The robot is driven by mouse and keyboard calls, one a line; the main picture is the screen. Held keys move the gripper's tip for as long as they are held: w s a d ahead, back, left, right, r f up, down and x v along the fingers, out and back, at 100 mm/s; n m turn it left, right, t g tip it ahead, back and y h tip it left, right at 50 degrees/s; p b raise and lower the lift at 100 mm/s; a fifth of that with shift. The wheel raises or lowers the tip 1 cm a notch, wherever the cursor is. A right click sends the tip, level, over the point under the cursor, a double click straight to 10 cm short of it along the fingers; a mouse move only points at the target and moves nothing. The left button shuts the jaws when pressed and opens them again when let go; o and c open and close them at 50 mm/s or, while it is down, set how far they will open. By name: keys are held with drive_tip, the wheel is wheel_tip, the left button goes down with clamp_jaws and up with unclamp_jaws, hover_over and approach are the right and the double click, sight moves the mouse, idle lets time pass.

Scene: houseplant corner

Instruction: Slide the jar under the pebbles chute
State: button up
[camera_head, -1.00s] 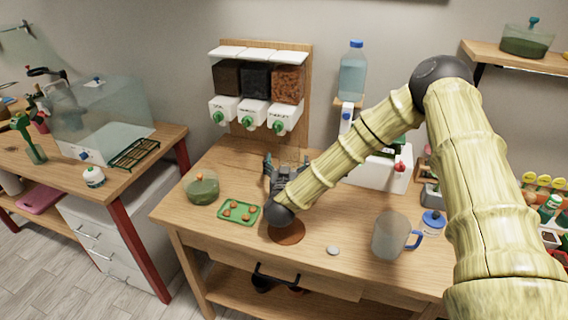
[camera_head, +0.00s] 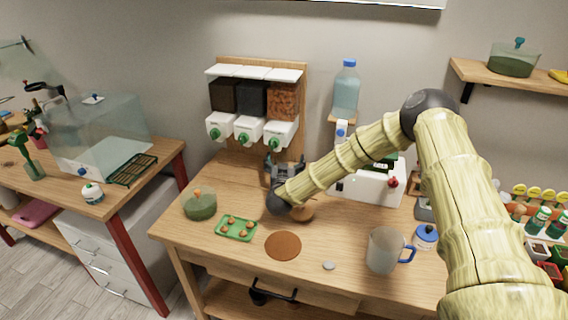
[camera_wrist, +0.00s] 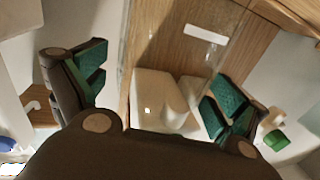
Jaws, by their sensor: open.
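My gripper (camera_head: 284,168) is in front of the dispenser, low over the table. In the wrist view its two green-padded fingers (camera_wrist: 158,88) are apart. A clear glass wall, which looks like the jar (camera_wrist: 216,62), shows between them; I cannot tell whether the pads touch it. In the head view my gripper mostly hides the jar. The dispenser has three hoppers with white spouts and green knobs. The right one holds orange-brown grains, seemingly the pebbles (camera_head: 283,102), above its chute (camera_head: 280,134). The labels are too small to read.
A lidded green bowl (camera_head: 200,207), a green tray (camera_head: 237,230) with small brown balls, a brown disc (camera_head: 283,246) and a mug (camera_head: 384,252) stand nearby. A white machine (camera_head: 370,183) and a bottle (camera_head: 346,90) are to the right.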

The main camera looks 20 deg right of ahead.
sight(276, 158)
drive_tip(key=shift+w, duration=0.2)
drive_tip(key=c, duration=1.4)
drive_tip(key=shift+w+a+b, duration=0.2)
drive_tip(key=shift+w+a, duration=0.3)
drive_tip(key=shift+a, duration=0.25)
drive_tip(key=shift+w+a+b, duration=0.2)
drive_tip(key=shift+w+a, duration=0.3)
drive_tip(key=shift+a, duration=0.25)
drive_tip(key=shift+d, duration=0.1)
